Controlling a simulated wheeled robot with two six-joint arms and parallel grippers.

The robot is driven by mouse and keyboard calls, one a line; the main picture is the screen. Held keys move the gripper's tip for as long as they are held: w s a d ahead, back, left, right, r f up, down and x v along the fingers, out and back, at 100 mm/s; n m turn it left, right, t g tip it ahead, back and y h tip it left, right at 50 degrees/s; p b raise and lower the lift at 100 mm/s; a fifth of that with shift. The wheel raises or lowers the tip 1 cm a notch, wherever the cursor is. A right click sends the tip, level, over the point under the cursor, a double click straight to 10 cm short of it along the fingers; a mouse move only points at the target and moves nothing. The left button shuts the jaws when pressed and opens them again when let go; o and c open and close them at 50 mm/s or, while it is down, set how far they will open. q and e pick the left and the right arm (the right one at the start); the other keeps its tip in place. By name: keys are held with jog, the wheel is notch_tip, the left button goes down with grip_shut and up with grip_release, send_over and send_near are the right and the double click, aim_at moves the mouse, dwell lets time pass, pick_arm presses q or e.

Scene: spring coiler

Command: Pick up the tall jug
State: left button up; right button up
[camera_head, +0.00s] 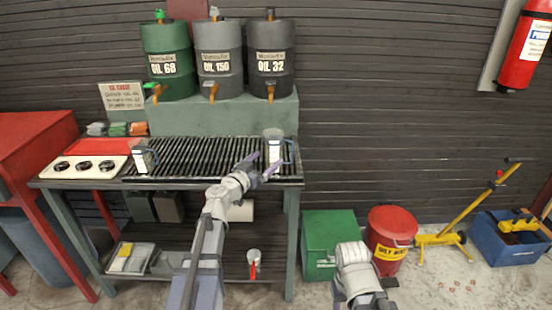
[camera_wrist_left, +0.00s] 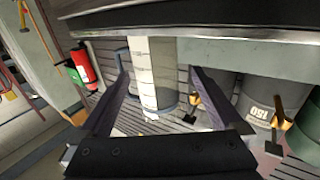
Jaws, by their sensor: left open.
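A shorter jug (camera_head: 144,158) stands at the left of the grate. My right arm shows at the bottom, its fingers not clearly visible.
Green, grey and dark oil drums (camera_head: 218,62) with brass taps stand on a raised ledge (camera_head: 220,115) behind the grate (camera_head: 195,155). A white panel with black knobs (camera_head: 84,167) lies at left. A green box (camera_head: 328,245) and red waste can (camera_head: 391,235) stand right of the bench.

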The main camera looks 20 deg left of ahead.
aim_at(275, 155)
pick_arm(q)
jog(key=x, duration=0.5)
jog(key=shift+d+f, duration=0.1)
jog(key=shift+d, duration=0.2)
jog(key=shift+s, duration=0.1)
jog(key=c, duration=1.5)
